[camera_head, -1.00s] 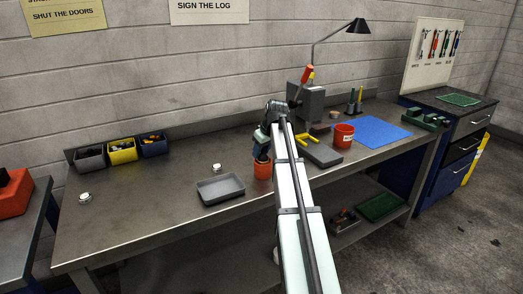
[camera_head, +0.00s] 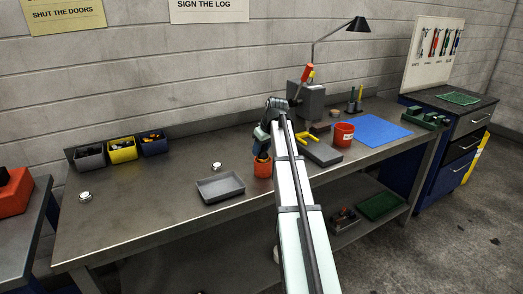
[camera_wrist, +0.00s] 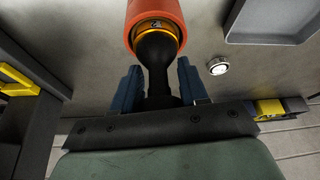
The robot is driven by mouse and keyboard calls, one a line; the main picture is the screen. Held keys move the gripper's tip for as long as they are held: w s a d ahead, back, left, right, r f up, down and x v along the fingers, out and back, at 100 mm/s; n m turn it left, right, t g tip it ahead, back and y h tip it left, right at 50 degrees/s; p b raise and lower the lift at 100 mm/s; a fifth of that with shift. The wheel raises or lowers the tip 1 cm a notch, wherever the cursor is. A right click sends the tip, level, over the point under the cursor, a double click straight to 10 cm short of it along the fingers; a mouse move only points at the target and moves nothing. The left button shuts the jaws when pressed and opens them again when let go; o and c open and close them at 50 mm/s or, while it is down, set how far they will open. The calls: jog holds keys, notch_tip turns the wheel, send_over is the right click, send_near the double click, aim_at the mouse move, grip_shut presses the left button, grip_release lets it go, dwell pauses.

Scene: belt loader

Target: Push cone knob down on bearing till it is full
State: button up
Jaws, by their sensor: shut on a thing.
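The black cone knob (camera_wrist: 155,72) stands between the blue fingers of my gripper (camera_wrist: 158,88) in the wrist view. My gripper is shut on its stem. The knob's wide end sits inside the mouth of an orange pot (camera_wrist: 135,8), with an amber ring (camera_wrist: 153,27) showing around it. I cannot tell whether that ring is the bearing or grease; the bearing is not clearly seen under the knob. In the head view the orange pot (camera_head: 262,170) stands on the bench, with my gripper (camera_head: 262,150) directly above it.
A grey tray (camera_head: 220,187) lies left of the pot, with a small round metal piece (camera_head: 217,166) behind it and another (camera_head: 85,197) far left. A press (camera_head: 312,103), red tub (camera_head: 343,134) and blue mat (camera_head: 378,132) are to the right. The bench's left middle is clear.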

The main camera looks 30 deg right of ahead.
jog(key=shift+r, duration=4.05)
